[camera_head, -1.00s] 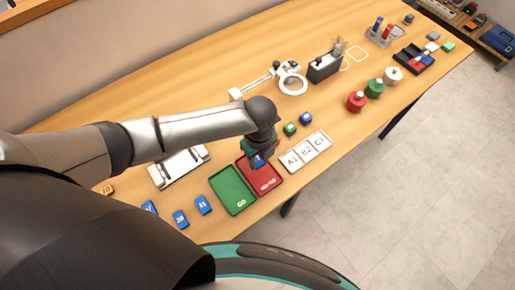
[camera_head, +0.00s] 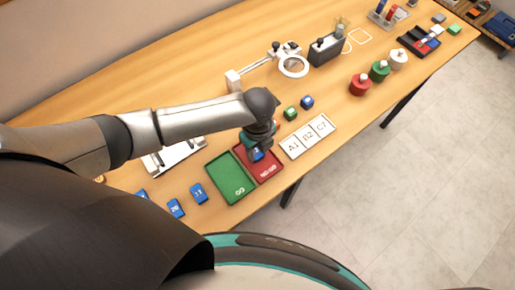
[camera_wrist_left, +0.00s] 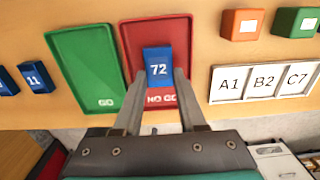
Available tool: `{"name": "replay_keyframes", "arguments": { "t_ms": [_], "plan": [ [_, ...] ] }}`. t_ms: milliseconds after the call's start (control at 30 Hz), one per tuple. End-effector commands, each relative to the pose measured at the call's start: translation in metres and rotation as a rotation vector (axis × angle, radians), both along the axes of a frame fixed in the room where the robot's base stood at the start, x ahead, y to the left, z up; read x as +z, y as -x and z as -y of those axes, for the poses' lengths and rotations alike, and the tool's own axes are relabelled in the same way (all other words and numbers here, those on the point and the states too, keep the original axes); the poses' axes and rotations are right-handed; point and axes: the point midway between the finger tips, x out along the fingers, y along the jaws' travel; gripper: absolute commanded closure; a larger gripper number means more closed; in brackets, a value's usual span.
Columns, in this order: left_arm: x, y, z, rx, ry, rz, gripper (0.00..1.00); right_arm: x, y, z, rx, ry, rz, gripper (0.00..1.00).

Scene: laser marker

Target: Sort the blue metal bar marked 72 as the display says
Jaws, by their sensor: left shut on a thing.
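The blue metal bar marked 72 (camera_wrist_left: 158,66) is between the fingers of my left gripper (camera_wrist_left: 156,92) in the left wrist view. My left gripper (camera_head: 257,150) is shut on the bar, over the red NO GO tray (camera_wrist_left: 167,100). In the head view the bar (camera_head: 258,155) shows only partly under the gripper, inside the outline of the red tray (camera_head: 268,173). I cannot tell whether the bar touches the tray floor. The green GO tray (camera_wrist_left: 84,66) is empty beside it. The display is not readable in these views. My right gripper is not in view.
Several other blue bars (camera_head: 176,208) lie left of the green tray (camera_head: 238,192). A white panel marked A1, B2, C7 (camera_head: 307,136) lies right of the red tray. A green block (camera_head: 290,113) and a blue block (camera_head: 307,102) stand behind it. A ring magnifier (camera_head: 293,66) stands further back.

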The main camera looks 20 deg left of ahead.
Motion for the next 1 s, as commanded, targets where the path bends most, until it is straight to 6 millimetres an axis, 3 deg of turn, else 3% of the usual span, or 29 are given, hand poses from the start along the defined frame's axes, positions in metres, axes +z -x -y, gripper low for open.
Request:
{"name": "replay_keyframes", "arguments": {
  "t_ms": [1000],
  "plan": [
    [0.0002, 0.0002, 0.0005, 0.0, 0.0, 0.0, 1.0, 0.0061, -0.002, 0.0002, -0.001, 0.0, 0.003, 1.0]
  ]
}}
